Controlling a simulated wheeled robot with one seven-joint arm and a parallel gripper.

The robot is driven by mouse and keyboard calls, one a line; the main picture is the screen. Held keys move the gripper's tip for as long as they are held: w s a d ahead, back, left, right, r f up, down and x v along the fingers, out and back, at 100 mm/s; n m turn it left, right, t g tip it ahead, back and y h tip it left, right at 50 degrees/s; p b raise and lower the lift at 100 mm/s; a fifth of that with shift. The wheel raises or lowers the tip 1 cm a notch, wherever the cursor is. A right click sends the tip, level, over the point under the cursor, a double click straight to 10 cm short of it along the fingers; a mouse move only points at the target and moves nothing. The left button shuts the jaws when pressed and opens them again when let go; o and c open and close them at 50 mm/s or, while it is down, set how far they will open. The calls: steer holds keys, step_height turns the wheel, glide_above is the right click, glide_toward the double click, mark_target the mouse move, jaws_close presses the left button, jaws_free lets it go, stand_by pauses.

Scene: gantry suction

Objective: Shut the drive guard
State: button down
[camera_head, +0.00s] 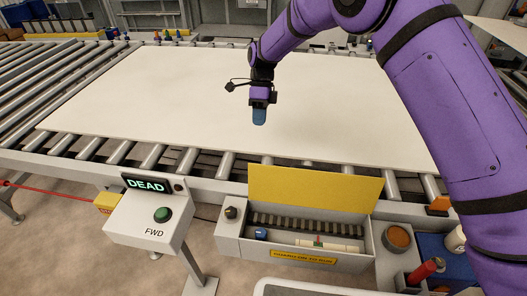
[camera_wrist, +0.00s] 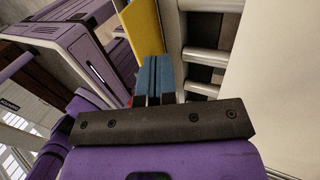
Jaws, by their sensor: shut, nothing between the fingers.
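The drive guard is a yellow flap (camera_head: 315,189) that stands raised at the back edge of a grey drive box (camera_head: 358,263). The box is open at the top, and a dark toothed strip (camera_head: 305,225) and a pale roller-like part show inside. My gripper (camera_head: 259,116) is shut and empty, with blue fingertips, above the white sheet and behind the raised guard. In the wrist view the blue fingers (camera_wrist: 154,80) are together, and the yellow guard (camera_wrist: 144,35) shows just beyond them, apart or touching I cannot tell.
A control box (camera_head: 147,222) with a green button and a "DEAD" display stands left of the drive box. A large white sheet (camera_head: 160,95) lies on the roller conveyor. A red-topped bottle (camera_head: 422,271) and an orange-filled cup (camera_head: 399,238) stand at the right.

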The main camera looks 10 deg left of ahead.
steer(key=s+f, duration=0.8)
steer(key=shift+s+f, duration=0.15)
steer(key=shift+s, duration=0.05)
steer(key=shift+s, duration=0.1)
stand_by(0.5)
